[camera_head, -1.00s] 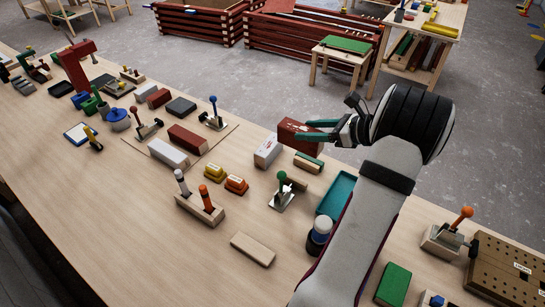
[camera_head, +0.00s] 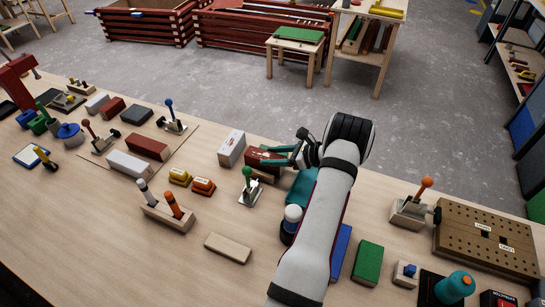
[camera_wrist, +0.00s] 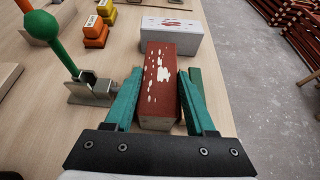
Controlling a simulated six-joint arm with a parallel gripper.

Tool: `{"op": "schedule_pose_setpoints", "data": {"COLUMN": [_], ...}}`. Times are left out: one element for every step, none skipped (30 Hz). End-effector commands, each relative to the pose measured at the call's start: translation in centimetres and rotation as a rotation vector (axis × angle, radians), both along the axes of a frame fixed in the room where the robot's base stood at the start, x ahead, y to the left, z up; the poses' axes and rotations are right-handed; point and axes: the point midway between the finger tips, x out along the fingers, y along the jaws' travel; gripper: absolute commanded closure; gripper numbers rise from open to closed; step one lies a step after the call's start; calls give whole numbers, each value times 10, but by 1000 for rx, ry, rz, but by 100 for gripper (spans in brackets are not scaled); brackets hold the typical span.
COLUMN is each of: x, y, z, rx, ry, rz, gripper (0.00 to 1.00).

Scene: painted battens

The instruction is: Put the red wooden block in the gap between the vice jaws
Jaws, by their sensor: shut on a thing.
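The red wooden block (camera_wrist: 160,82), with worn white paint patches, is between the teal fingers of my gripper (camera_wrist: 160,76) in the wrist view. In the head view the block (camera_head: 256,156) is at the tips of my gripper (camera_head: 272,157). My gripper is shut on it. I cannot tell whether the block touches the table. A red upright tool (camera_head: 14,78), possibly the vice, is cut off at the far left edge. Its jaw gap cannot be made out.
A white block with red patches (camera_head: 231,148) lies close beyond the red block. Bare table lies in front (camera_head: 120,240).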

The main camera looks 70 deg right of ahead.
Motion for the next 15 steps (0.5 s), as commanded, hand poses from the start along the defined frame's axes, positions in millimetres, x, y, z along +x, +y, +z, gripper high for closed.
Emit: {"op": "schedule_pose_setpoints", "data": {"x": [0,0,0,0,0,0,0,0,0,0,-1,-1,-1,-1,-1], "y": [0,0,0,0,0,0,0,0,0,0,0,0,0,0,0], "z": [-4,-5,-6,-6,-5,-5,-5,-5,-6,-7,-8,-9,-9,-9,-8], "rx": [0,0,0,-1,-1,-1,-1,-1,0,0,0,0,0,0,0], "ry": [0,0,0,0,0,0,0,0,0,0,0,0,0,0,0], "rz": [0,-1,-1,0,0,0,0,0,-1,-1,-1,-1,-1,-1,-1], "gripper": [100,100,100,100,100,100,100,100,100,100,100,43,37,32,25]}}
